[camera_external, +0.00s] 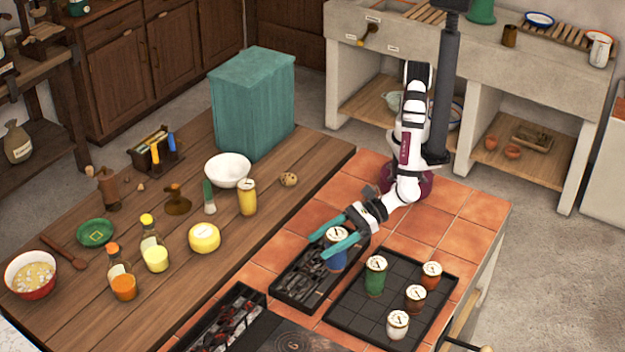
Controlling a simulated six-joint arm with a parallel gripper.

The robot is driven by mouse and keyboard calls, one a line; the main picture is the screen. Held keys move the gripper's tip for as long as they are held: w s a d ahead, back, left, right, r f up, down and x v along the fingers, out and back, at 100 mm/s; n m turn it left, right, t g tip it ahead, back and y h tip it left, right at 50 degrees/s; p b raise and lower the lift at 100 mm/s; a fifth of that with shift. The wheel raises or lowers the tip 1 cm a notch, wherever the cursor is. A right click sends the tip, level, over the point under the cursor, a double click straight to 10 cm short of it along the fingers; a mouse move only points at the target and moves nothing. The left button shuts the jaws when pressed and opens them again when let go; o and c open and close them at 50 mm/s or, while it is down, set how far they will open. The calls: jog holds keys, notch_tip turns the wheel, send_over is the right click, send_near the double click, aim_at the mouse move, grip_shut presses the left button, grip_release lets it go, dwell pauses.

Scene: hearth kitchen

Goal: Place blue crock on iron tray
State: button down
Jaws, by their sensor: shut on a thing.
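The blue crock (336,260) has a pale lid with dark marks and stands upright between the teal fingers of my gripper (329,243). My gripper is shut on it. The crock is over the black trough of dark lumps; I cannot tell whether it touches them. A black, grid-lined tray (371,291), which looks like the iron tray, lies to the right of the trough. On it stand a green crock (375,281), an orange-red crock (431,278), a brown crock (414,302) and a white crock (398,326).
The trough (294,291) lies between the wooden table (170,289) and the grid-lined tray. A second trough (222,322) holds dark red lumps at the front. A tall teal box (252,104) stands behind. Bare grid shows at the tray's back right and left.

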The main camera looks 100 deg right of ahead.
jog(key=shift+s+a+f, duration=0.9)
jog(key=shift+a+f, duration=0.8)
jog(key=shift+f, duration=0.1)
jog(key=shift+s+a+f, duration=0.95)
jog(key=shift+a+f, duration=0.75)
jog(key=shift+f, duration=0.15)
jog(key=shift+s+a+f, duration=0.9)
jog(key=shift+a+f, duration=0.8)
jog(key=shift+f, duration=0.1)
jog(key=shift+c, duration=0.3)
grip_release()
jog(key=shift+f, duration=0.1)
